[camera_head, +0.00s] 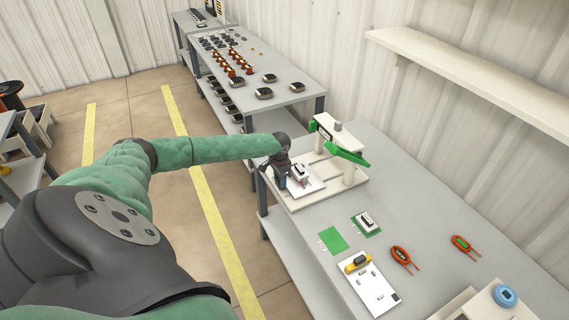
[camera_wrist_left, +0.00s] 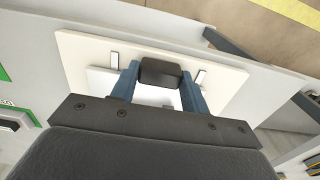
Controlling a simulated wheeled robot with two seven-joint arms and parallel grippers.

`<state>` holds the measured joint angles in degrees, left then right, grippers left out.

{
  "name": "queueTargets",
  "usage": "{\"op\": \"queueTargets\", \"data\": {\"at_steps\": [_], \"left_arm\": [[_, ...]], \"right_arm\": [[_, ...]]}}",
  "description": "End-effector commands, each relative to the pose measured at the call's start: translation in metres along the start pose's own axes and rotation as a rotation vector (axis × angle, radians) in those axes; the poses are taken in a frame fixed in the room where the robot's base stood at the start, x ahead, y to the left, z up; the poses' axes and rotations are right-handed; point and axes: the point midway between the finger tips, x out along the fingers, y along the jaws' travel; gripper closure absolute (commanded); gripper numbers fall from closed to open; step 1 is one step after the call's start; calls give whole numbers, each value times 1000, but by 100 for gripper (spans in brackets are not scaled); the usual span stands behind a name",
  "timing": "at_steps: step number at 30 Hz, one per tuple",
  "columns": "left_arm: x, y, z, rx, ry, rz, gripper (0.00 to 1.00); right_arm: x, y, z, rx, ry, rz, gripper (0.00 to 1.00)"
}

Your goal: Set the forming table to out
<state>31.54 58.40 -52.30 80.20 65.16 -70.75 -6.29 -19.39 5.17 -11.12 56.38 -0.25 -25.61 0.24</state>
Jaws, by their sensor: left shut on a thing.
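The forming table looks to be the white plate (camera_head: 313,188) on the light base of a small press on the grey bench; it also shows in the left wrist view (camera_wrist_left: 90,55). My left gripper (camera_head: 282,181) is at the plate's left end. In the left wrist view its blue fingers (camera_wrist_left: 160,85) are shut on a dark block-shaped handle (camera_wrist_left: 160,72) above the plate. A small white and dark part (camera_head: 300,171) sits on the plate beside the gripper. The press has a white upright (camera_head: 351,174) and a green lever (camera_head: 347,157). My right gripper is not in view.
On the bench lie a green pad (camera_head: 332,240), a small part on another green pad (camera_head: 366,222), two orange looped parts (camera_head: 401,256) (camera_head: 463,244) and a white board (camera_head: 376,291) with a yellow piece. A shelf (camera_head: 470,75) juts from the wall. Another table (camera_head: 290,91) stands behind.

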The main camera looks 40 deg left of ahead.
Motion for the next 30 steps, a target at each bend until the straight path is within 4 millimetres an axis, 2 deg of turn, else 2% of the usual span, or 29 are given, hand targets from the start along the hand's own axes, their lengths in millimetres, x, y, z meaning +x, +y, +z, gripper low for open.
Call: {"op": "queueTargets", "data": {"at_steps": [11, 12, 15, 26, 29, 30], "left_arm": [[1, -1, 5, 0, -7, 0, 96], [1, -1, 5, 0, -7, 0, 49], [1, -1, 4, -1, -6, 0, 33], [-3, -1, 3, 0, -3, 0, 33], [-13, -2, 4, 0, -4, 0, 33], [-19, -1, 4, 0, -3, 0, 33]], "right_arm": [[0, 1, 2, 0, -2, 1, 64], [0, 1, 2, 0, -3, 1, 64], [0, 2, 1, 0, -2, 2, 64], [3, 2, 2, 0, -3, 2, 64], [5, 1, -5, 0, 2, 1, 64], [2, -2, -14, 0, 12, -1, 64]]}}
